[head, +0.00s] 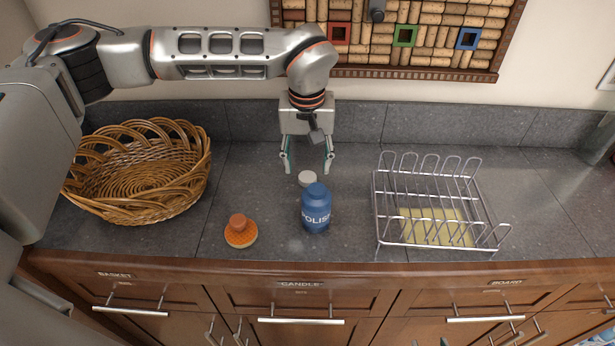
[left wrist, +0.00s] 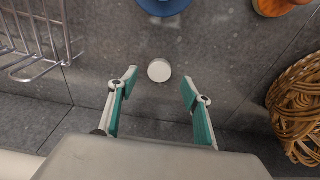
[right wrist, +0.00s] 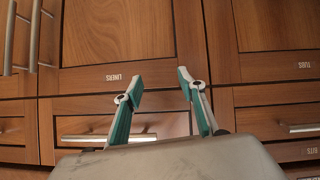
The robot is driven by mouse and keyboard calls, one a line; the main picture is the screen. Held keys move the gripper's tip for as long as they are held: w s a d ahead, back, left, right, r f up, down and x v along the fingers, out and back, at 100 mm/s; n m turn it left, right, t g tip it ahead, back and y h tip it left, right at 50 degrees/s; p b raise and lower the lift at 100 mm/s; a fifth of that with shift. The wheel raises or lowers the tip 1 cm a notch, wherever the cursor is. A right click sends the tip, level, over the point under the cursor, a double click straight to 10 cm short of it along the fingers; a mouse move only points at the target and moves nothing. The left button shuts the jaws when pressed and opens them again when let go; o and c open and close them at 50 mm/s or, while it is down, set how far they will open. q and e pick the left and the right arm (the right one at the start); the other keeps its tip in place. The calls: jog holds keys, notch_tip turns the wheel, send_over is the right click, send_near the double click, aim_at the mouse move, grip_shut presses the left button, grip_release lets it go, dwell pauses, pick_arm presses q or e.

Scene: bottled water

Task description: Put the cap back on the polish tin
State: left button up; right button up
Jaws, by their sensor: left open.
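The blue polish tin (head: 316,212) stands upright on the grey counter. Part of it shows at the top of the left wrist view (left wrist: 165,5). A small round whitish cap (head: 307,179) lies on the counter just behind the tin; in the left wrist view the cap (left wrist: 159,70) is between and beyond my fingertips. My left gripper (head: 307,168) points down, open and empty, above and behind the cap. My right gripper (right wrist: 155,85) is open and empty in the right wrist view, in front of wooden cabinet fronts. It does not show in the head view.
A wicker basket (head: 140,212) stands at the left. An orange scrubber with a knob (head: 240,232) lies left of the tin. A wire rack (head: 377,214) with a yellow piece (head: 425,228) stands at the right. A corkboard (head: 400,72) hangs behind.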

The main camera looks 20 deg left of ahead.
aim_at(307, 177)
pick_arm(q)
jog(key=shift+w+f, duration=0.15)
jog(key=shift+f, duration=0.75)
jog(key=shift+w+f, duration=0.15)
jog(key=shift+f, duration=0.7)
jog(key=shift+c, duration=0.5)
jog(key=c, duration=0.7)
